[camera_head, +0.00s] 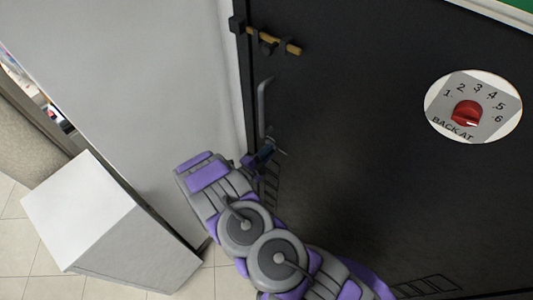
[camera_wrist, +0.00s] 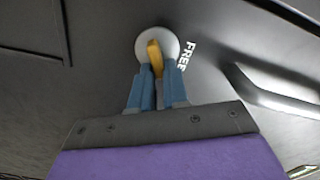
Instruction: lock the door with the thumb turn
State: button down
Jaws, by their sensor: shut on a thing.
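The thumb turn (camera_wrist: 154,52) is a small yellow tab on a round pale plate (camera_wrist: 170,42) in the wrist view. It stands roughly upright in that picture, and the word FREE is printed to the right of the plate. My gripper (camera_wrist: 158,72) has its two blue fingers closed on the lower part of the tab, which they partly hide. In the head view my gripper (camera_head: 267,152) reaches the left edge of the dark door (camera_head: 370,170), below the door handle (camera_head: 263,105). The thumb turn cannot be made out there.
A brass-coloured slide bolt (camera_head: 290,47) is high on the door's left edge. A red dial (camera_head: 467,113) marked BACK AT is at the right. A white box-like block (camera_head: 85,205) stands on the tiled floor at the left, beside a pale wall (camera_head: 140,70). The handle (camera_wrist: 275,100) lies right of my fingers in the wrist view.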

jog(key=m+b, duration=0.2)
jog(key=f+m+b, duration=0.1)
jog(key=m+b, duration=0.1)
jog(key=shift+s+f+m, duration=0.1)
jog(key=shift+m, duration=0.6)
jog(key=c, duration=1.2)
grip_release()
jog(key=shift+a, duration=0.15)
jog(key=shift+d, duration=0.2)
